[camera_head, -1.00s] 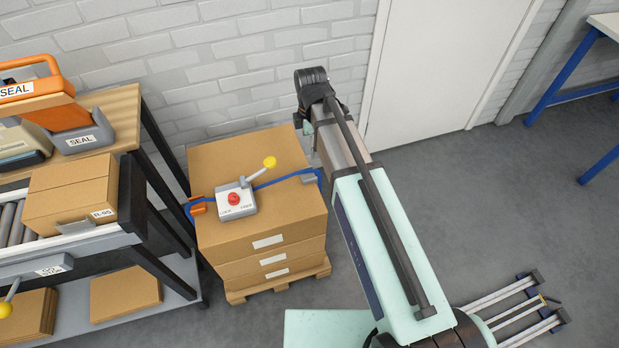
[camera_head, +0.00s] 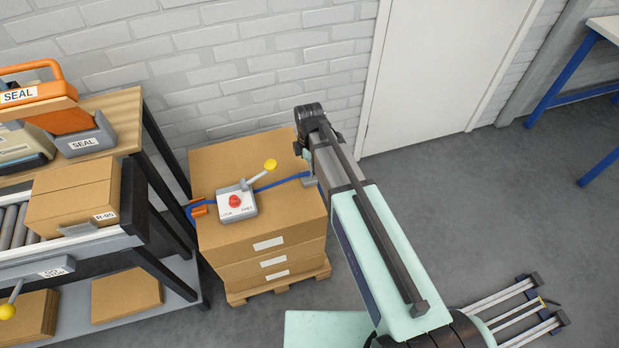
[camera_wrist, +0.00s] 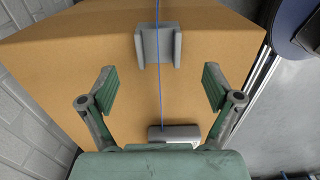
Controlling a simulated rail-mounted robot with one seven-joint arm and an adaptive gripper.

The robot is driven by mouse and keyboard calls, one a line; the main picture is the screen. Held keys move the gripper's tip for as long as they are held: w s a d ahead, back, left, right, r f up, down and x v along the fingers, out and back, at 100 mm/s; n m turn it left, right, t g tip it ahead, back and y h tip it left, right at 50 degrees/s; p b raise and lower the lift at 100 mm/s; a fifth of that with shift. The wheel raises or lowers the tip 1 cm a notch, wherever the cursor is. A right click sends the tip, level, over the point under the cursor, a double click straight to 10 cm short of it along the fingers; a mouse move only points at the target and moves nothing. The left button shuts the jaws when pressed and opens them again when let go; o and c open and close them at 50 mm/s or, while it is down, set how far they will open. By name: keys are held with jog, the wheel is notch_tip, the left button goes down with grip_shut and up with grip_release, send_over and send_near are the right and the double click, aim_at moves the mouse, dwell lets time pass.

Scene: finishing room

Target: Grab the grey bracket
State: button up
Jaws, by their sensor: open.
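The grey bracket (camera_wrist: 158,45) is a U-shaped piece on the brown carton, in the upper middle of the wrist view, with a thin blue strap running over it. In the head view a small grey part of the bracket (camera_head: 309,182) shows at the carton's right edge, mostly hidden by my arm. My gripper (camera_wrist: 157,88) is open and empty. Its two green fingers stand wide apart, lower in the wrist picture than the bracket and to either side of the strap. I see no contact with the bracket.
A grey block (camera_wrist: 175,132) lies along the strap. The carton stack (camera_head: 262,245) carries a white control box (camera_head: 236,203) with red button and yellow-knobbed lever. An orange clip (camera_head: 199,210) holds the strap's left side.

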aim_at(308, 180)
jog(key=shift+w+f+p, duration=0.15)
jog(key=shift+f+p, duration=0.45)
jog(key=shift+f, duration=2.2)
jog(key=c, duration=1.1)
